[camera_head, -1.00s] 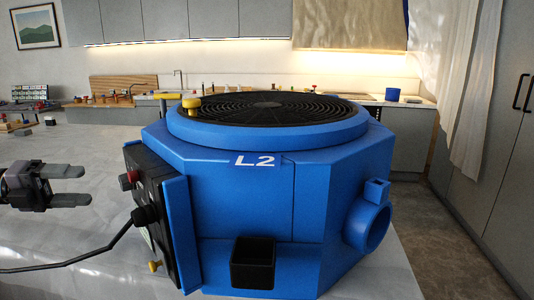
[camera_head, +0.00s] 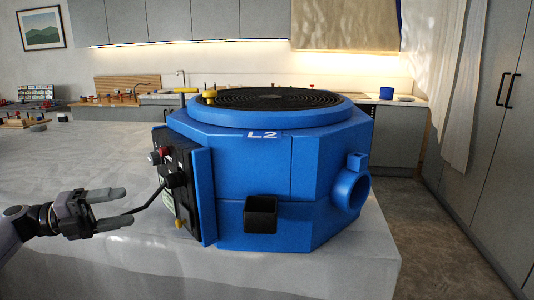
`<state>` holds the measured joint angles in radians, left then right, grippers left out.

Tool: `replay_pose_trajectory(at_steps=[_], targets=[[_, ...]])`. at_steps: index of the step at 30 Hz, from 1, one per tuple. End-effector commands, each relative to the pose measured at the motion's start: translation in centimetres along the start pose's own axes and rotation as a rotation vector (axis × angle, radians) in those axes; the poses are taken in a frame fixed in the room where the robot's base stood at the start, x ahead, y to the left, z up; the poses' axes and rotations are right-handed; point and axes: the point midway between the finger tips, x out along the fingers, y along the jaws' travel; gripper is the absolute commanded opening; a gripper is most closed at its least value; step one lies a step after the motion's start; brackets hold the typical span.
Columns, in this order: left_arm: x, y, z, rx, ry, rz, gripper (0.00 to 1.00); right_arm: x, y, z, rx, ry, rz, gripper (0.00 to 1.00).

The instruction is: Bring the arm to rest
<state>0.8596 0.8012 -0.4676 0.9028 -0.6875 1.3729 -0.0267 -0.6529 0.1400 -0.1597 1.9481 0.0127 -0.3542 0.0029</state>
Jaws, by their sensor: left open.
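My left gripper (camera_head: 122,208) is at the left of the head view, over the pale table. Its two fingers point right and are apart, with nothing between them. It is to the left of a large blue machine marked L2 (camera_head: 270,190), near the machine's black control panel (camera_head: 178,185). A dark cable appears to run from a black plug on the panel down behind the fingers; whether it touches them I cannot tell. My right gripper does not show.
The blue machine stands on the pale table (camera_head: 80,165) with a round black grille on top and a black box on its front. The table's right edge drops to the floor. A kitchen counter with small items and a blue cup (camera_head: 386,93) is behind.

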Motion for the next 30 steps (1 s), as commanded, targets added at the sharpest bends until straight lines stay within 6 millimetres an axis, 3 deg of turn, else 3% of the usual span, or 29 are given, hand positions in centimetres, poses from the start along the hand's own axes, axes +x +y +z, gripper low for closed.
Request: replay_pose_trajectory(at_steps=[1,6,14,23,30], targets=[[1.5,1.7,-0.7,-0.042,-0.015,-0.030,0.64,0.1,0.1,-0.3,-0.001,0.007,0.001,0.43],[5.8,6.6,-3.2,-0.205,-0.123,-0.145,0.64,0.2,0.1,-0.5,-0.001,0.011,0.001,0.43],[9.3,14.1,-8.3,-0.544,-0.365,-0.288,0.64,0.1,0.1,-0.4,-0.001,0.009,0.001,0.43],[8.6,22.6,-16.4,-1.017,-0.718,-0.348,0.64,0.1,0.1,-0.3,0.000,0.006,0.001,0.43],[5.7,28.5,-25.3,-1.417,-1.025,-0.306,0.64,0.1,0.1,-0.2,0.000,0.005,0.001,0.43]])
